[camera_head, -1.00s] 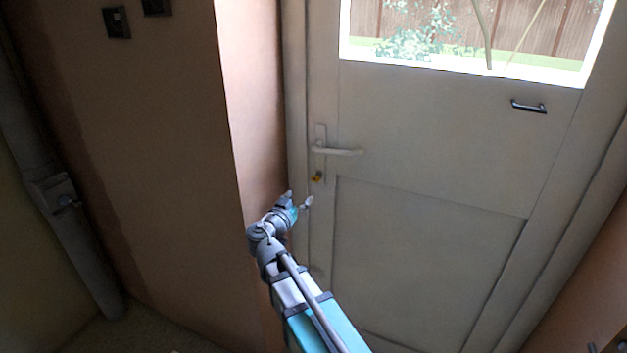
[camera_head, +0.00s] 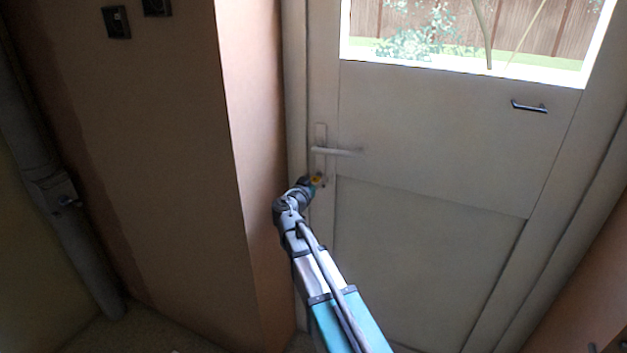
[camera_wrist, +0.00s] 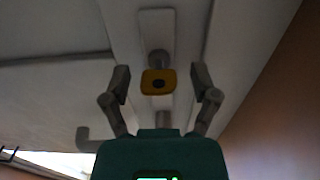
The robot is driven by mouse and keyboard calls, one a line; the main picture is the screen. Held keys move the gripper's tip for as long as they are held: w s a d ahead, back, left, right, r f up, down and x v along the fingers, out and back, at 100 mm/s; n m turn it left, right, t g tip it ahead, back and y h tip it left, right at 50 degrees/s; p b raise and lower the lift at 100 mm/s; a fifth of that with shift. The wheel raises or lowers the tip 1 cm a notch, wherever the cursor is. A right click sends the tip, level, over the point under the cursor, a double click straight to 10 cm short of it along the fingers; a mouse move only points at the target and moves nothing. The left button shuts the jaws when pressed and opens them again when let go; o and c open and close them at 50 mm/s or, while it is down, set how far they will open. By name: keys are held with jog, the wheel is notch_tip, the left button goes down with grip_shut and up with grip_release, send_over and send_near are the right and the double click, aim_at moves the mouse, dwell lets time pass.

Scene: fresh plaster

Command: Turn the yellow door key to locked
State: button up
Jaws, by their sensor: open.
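The yellow door key (camera_wrist: 158,82) sits in the lock on the door's plate, between and a little beyond my two open fingers in the wrist view. My gripper (camera_wrist: 161,80) is open, with one finger on each side of the key and gaps on both sides. Whether the fingertips reach past the key's face I cannot tell.
The pale door handle (camera_head: 338,151) is just above the key. The door (camera_head: 430,250) has a window at the top and a small dark pull (camera_head: 528,106) at right. A plaster wall corner (camera_head: 245,180) stands close to the left of my arm.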

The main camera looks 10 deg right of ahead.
jog(key=shift+c, duration=0.3)
grip_shut()
jog(key=shift+a, duration=0.15)
